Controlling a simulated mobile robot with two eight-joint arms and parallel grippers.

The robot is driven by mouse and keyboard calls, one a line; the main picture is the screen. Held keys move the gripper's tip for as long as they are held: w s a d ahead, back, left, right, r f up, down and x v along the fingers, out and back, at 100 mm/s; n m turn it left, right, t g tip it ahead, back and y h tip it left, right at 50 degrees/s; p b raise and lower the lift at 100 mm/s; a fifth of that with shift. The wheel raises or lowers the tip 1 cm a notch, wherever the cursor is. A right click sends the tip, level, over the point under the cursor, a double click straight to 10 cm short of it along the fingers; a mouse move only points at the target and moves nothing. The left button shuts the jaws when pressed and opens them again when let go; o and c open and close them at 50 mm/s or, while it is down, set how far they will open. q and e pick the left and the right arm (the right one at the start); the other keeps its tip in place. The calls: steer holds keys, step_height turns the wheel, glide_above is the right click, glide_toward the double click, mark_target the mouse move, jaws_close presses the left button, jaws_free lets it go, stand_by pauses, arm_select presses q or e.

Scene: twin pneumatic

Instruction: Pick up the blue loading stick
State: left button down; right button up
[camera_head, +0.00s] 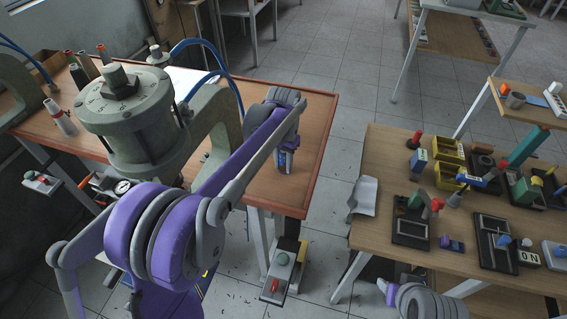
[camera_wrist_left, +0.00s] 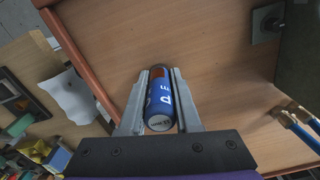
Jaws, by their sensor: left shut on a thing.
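The blue loading stick (camera_wrist_left: 160,105) is a short blue cylinder with white lettering and an orange-brown part at its far end. My left gripper (camera_wrist_left: 161,72) is shut on it, one finger along each side, in the left wrist view. In the head view the blue stick (camera_head: 283,162) shows below my left wrist, over the right part of the wooden press table (camera_head: 315,135). I cannot tell whether its lower end touches the tabletop. My right gripper is not in view; only part of my right arm shows at the bottom right.
A large grey-green press (camera_head: 125,120) with blue hoses stands on the left of the table. A control box (camera_head: 284,262) hangs at its front edge. A second wooden table (camera_head: 385,150) at right holds yellow bins (camera_head: 448,150) and several fixtures. Tiled floor separates the tables.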

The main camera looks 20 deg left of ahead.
arm_select(q)
steer(key=shift+r, duration=0.1)
step_height(320, 180, up, 10)
steer(key=shift+f, duration=0.1)
stand_by(0.5)
steer(key=c, duration=1.3)
jaws_free()
jaws_close()
